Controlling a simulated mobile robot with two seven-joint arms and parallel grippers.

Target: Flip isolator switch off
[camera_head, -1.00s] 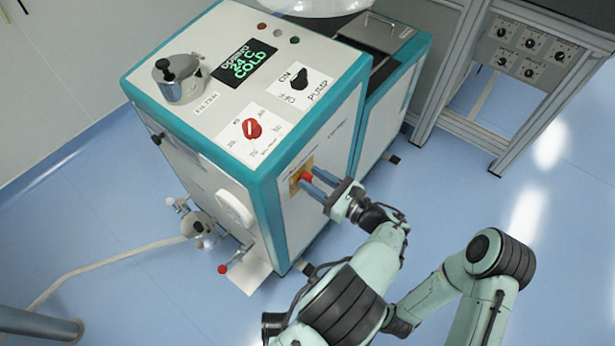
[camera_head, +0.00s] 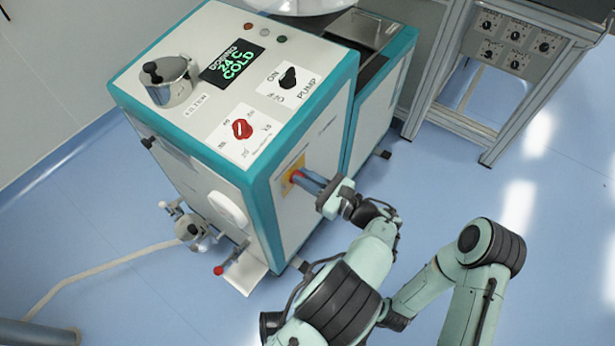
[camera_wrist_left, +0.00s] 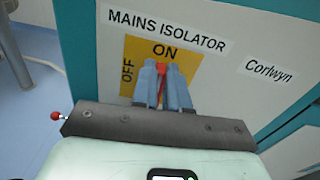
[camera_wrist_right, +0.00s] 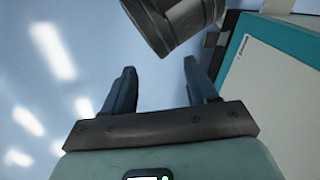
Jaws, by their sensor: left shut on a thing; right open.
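The red isolator switch (camera_head: 294,176) sits on a yellow plate (camera_head: 287,188) on the side panel of the white and teal machine (camera_head: 215,120). In the left wrist view, the red handle (camera_wrist_left: 163,72) points up at the ON label, with OFF to its left. My left gripper (camera_head: 301,178) is shut on the handle, one blue finger on each side; the fingers (camera_wrist_left: 163,66) hide part of it. My right gripper (camera_wrist_right: 160,68) is open and empty, with floor between its fingers. The right gripper's fingers do not show clearly in the head view.
The machine's top carries a red dial (camera_head: 242,128), a black pump knob (camera_head: 288,78) and a lit display (camera_head: 232,62). A red-tipped lever (camera_head: 219,270) sticks out low at the front. A metal frame table (camera_head: 500,60) stands at right. Blue floor (camera_head: 440,180) lies between.

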